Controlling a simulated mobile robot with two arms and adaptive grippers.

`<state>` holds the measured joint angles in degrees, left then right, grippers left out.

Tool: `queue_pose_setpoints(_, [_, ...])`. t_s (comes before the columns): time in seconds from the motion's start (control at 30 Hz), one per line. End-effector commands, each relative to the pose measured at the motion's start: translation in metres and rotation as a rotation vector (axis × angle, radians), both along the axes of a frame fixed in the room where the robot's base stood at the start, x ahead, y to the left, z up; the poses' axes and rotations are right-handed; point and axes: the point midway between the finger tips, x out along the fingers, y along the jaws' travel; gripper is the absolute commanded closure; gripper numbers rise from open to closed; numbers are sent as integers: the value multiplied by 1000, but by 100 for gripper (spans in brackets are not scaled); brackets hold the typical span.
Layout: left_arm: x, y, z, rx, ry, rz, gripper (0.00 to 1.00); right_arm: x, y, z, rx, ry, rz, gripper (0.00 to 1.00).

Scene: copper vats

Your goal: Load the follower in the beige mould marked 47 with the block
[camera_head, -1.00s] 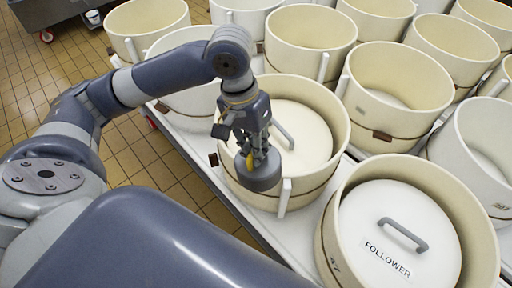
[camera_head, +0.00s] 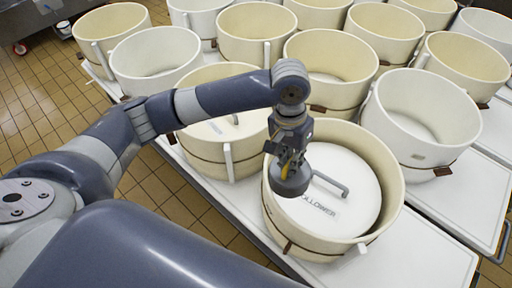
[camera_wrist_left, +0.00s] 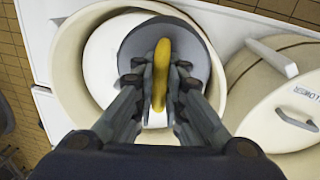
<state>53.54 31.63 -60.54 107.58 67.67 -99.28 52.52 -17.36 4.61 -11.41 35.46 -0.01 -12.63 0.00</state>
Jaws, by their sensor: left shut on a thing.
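The block (camera_head: 291,180) is a dark grey round weight with a yellow handle (camera_wrist_left: 162,70). My left gripper (camera_head: 290,160) is shut on that handle and holds the block up, hanging roughly level. In the head view it overlaps the left part of the front beige mould (camera_head: 395,170), where the number 47 cannot be read now. The white follower (camera_head: 360,200) lies inside this mould, with a grey bar handle (camera_head: 331,184) and a label partly covered by the block. The wrist view shows the block in front of a white disc (camera_wrist_left: 98,62). The gap below it is unclear.
Another beige mould (camera_head: 240,165) with a follower stands just to the left. A white mould (camera_head: 455,105) stands behind on the right, and several more fill the back. White table top (camera_head: 430,250) is bare at the front right. Tiled floor (camera_head: 165,195) lies left.

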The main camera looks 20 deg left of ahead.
Motion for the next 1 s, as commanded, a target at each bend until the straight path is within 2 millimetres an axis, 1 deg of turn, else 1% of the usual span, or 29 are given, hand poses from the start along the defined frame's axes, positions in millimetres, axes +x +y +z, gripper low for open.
queue_pose_setpoints(0.03, [7, -18, 10, 2, -3, -37, 100, 2, 3, 17, 4, -2, 0, 18])
queue_pose_setpoints(0.1, [14, -35, 6, 12, -6, -84, 100, 3, 5, 27, 6, -6, 0, 18])
queue_pose_setpoints(0.2, [21, -57, 2, 21, -8, -145, 100, 5, 9, 37, 11, -9, 0, 18])
queue_pose_setpoints(0.3, [26, -72, -1, 30, -12, -193, 100, 6, 10, 45, 12, -10, 1, 18])
queue_pose_setpoints(0.4, [29, -82, -3, 35, -14, -228, 100, 6, 9, 49, 11, -9, 1, 18])
queue_pose_setpoints(0.53, [32, -89, -6, 38, -16, -252, 100, 6, 5, 51, 7, -9, 3, 18])
queue_pose_setpoints(0.67, [32, -89, -12, 39, -16, -257, 100, 5, 1, 46, 2, -8, 2, 18])
queue_pose_setpoints(1.0, [32, -89, -34, 38, -18, -256, 100, 4, -2, 18, -2, -6, 1, 18])
